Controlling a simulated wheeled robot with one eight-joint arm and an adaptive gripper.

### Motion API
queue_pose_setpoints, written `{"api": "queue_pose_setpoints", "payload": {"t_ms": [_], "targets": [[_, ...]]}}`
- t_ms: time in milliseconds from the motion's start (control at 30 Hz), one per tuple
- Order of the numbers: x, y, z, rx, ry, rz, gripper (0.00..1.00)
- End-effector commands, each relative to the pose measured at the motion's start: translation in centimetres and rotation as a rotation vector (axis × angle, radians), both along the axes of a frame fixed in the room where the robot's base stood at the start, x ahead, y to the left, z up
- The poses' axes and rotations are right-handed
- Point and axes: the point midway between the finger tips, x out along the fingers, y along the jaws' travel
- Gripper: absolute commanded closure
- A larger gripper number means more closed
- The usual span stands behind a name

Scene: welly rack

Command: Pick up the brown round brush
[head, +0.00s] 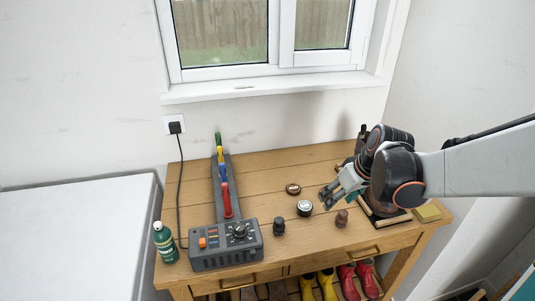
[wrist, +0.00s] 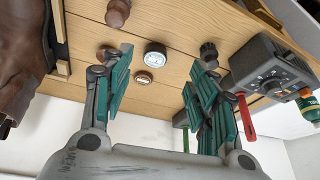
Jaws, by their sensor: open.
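The brown round brush (head: 342,218) stands on the wooden table near its front edge, knob up. It also shows at the top of the wrist view (wrist: 118,12), beyond the left finger. My gripper (head: 327,199) is open and empty above the table, behind and slightly left of the brush in the head view. Its green-padded fingers are spread wide in the wrist view (wrist: 160,68), with nothing between them touching. A similar black round brush (head: 279,226) stands further left and also shows in the wrist view (wrist: 208,52).
A white-lidded tin (head: 304,208) and a brown tin (head: 293,189) lie near my gripper. A grey control box (head: 226,246), a red-handled tool (head: 226,200) and a green bottle (head: 165,243) are left. A yellow sponge (head: 428,212) is right. A brown boot (wrist: 20,60) stands nearby.

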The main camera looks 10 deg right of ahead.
Motion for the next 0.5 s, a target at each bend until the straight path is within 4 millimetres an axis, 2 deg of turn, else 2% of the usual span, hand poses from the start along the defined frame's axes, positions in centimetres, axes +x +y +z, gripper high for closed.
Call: {"api": "queue_pose_setpoints", "payload": {"t_ms": [33,100,200,367,500], "targets": [[0.5,-2.2,-0.7,-0.019,-0.003,-0.003,0.46],[0.8,-4.4,-1.3,-0.042,-0.005,0.005,0.46],[1.0,-6.2,-1.9,-0.062,-0.007,0.014,0.46],[1.5,-6.7,-3.3,-0.071,-0.007,0.021,0.46],[2.5,-6.4,-5.9,-0.070,-0.008,0.022,0.46]]}}
